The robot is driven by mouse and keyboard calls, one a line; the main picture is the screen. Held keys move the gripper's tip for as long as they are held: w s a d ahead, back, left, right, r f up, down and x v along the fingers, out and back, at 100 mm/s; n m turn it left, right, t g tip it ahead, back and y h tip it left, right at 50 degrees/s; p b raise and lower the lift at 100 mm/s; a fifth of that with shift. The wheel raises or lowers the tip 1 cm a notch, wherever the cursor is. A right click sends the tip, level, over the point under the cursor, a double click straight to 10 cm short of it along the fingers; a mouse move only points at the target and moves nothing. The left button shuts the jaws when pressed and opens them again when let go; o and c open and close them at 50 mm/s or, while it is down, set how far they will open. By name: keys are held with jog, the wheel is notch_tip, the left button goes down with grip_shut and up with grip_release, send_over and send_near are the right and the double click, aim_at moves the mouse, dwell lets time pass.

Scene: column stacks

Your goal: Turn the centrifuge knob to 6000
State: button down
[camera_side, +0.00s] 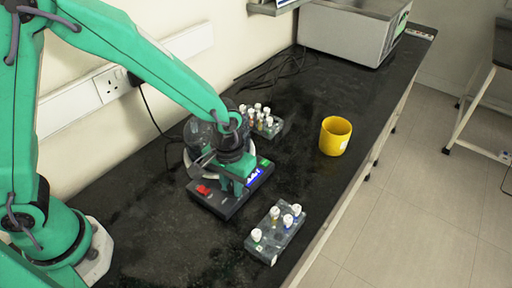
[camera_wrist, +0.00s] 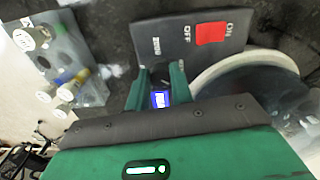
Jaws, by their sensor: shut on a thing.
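The centrifuge (camera_side: 228,208) stands on the black bench, with a dark front panel and a round clear-topped bowl behind it. My gripper (camera_side: 232,188) points down onto the panel, between the red switch (camera_side: 203,190) and the lit blue display (camera_side: 256,176). In the wrist view my gripper (camera_wrist: 160,76) has its green fingers shut around the dark knob, which they mostly hide. The display (camera_wrist: 160,99) shows partly between the fingers, and its number is too small to read. The red ON/OFF switch (camera_wrist: 211,33) is also in the wrist view.
A tube rack (camera_side: 274,236) with several white-capped tubes stands in front right of the centrifuge. Another rack (camera_side: 268,127) stands behind it. A yellow mug (camera_side: 335,136) and a large grey appliance (camera_side: 346,30) are farther back. Bench at the front left is clear.

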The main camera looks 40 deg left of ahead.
aim_at(231, 186)
jog(key=m, duration=0.5)
jog(key=shift+m, duration=2.6)
jog(key=c, duration=1.2)
grip_release()
jog(key=shift+c, duration=0.2)
jog(key=shift+r, duration=3.95)
jog(key=shift+a, duration=0.1)
